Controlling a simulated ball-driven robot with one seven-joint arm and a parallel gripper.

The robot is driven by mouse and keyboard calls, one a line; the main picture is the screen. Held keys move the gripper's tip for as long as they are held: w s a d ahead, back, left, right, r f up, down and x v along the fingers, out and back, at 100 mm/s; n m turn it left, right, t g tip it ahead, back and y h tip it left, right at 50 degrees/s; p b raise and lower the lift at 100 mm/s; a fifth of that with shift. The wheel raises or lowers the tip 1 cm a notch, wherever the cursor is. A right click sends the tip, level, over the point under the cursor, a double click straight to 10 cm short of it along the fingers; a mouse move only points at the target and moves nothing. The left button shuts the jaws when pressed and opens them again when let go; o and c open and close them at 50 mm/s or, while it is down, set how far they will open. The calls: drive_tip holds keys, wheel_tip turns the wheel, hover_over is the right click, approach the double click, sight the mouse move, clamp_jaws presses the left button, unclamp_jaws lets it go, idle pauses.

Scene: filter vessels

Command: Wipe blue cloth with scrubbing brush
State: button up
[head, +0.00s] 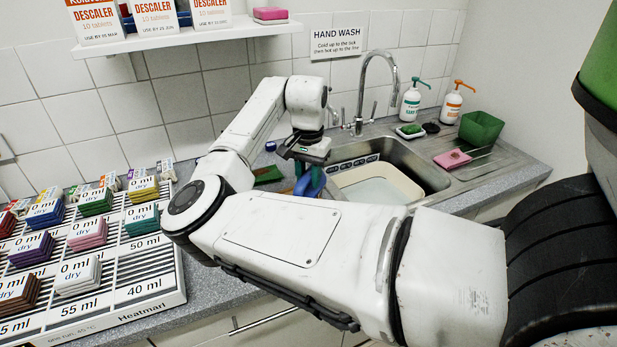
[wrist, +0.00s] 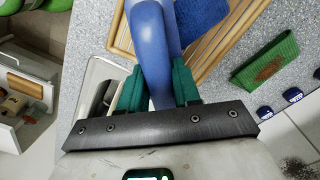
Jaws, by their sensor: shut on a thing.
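My gripper (wrist: 157,88) has green fingers and is shut on a smooth blue handle, which appears to be the scrubbing brush (wrist: 153,40). The handle runs up out of the wrist view, so its bristles are not seen. In the head view my gripper (head: 306,165) is over the counter at the sink's left edge, with the blue brush (head: 309,185) below it. The blue cloth (wrist: 203,14) lies on a slatted wooden board (wrist: 122,38), just right of the handle in the wrist view. I cannot tell whether the brush touches the cloth.
A green cloth with a brown stain (wrist: 265,62) lies beside the board. The sink (head: 415,165) holds a pale basin (head: 378,187). A rack of labelled cloths (head: 150,285) fills the left.

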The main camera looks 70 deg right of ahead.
drive_tip(key=shift+w+r+p, duration=0.1)
drive_tip(key=shift+r+p, duration=1.5)
drive_tip(key=shift+r, duration=0.45)
